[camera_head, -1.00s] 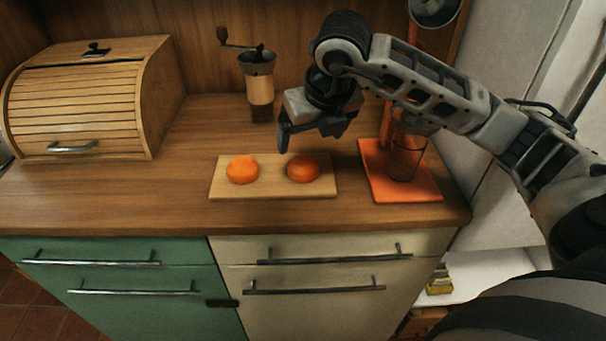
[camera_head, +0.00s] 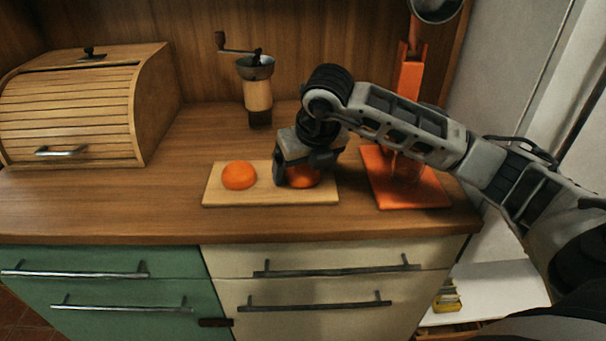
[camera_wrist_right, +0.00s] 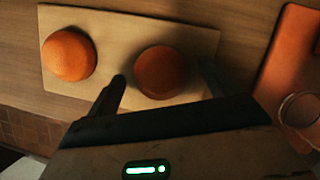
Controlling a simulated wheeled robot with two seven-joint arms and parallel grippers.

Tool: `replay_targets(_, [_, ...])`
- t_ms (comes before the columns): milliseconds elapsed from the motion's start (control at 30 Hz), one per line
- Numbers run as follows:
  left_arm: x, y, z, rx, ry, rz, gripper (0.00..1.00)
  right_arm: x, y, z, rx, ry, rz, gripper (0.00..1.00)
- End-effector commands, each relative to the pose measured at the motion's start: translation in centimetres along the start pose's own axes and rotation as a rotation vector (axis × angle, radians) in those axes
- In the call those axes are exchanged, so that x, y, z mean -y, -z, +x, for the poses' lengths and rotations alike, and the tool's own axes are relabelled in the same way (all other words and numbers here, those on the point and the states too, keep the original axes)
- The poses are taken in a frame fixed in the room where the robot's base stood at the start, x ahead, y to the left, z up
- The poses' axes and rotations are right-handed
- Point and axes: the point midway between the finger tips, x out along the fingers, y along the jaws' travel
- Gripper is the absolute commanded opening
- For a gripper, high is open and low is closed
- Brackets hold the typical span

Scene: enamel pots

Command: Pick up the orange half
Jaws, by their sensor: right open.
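Two orange halves lie dome-up on a light wooden cutting board (camera_head: 220,197). The left orange half (camera_head: 239,175) is clear of any gripper; it also shows in the right wrist view (camera_wrist_right: 69,54). The right orange half (camera_head: 303,178) is partly hidden by my right gripper (camera_head: 298,177) in the head view. In the right wrist view this right orange half (camera_wrist_right: 160,72) sits between the two spread fingers (camera_wrist_right: 165,88). My right gripper is open, pointing down around that half. I cannot tell whether the fingers touch it. My left gripper is not in view.
An orange press (camera_head: 411,75) on a red-orange base (camera_head: 425,190) stands to the right, with a glass (camera_head: 407,167) on it. A coffee grinder (camera_head: 257,92) stands behind the board. A wooden bread box (camera_head: 70,110) is at left. The counter (camera_head: 110,205) in front is clear.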

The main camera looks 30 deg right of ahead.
Motion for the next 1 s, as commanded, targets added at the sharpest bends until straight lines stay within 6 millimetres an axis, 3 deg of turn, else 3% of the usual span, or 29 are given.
replay_targets(33, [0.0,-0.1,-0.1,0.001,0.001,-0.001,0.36,0.0,0.0,0.0,0.000,0.000,0.000,0.82])
replay_targets(200, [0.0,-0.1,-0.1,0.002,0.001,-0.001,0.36,0.0,0.0,-0.1,0.000,0.000,0.000,0.38])
replay_targets(667, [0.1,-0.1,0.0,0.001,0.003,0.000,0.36,0.0,-0.5,-1.0,0.003,0.000,0.001,0.38])
replay_targets(833, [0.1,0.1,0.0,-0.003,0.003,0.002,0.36,0.0,-1.4,-3.3,0.006,0.000,0.001,0.38])
replay_targets(1000, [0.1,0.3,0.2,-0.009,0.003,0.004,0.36,-1.9,-0.5,-7.1,0.008,-0.005,-0.005,0.38])
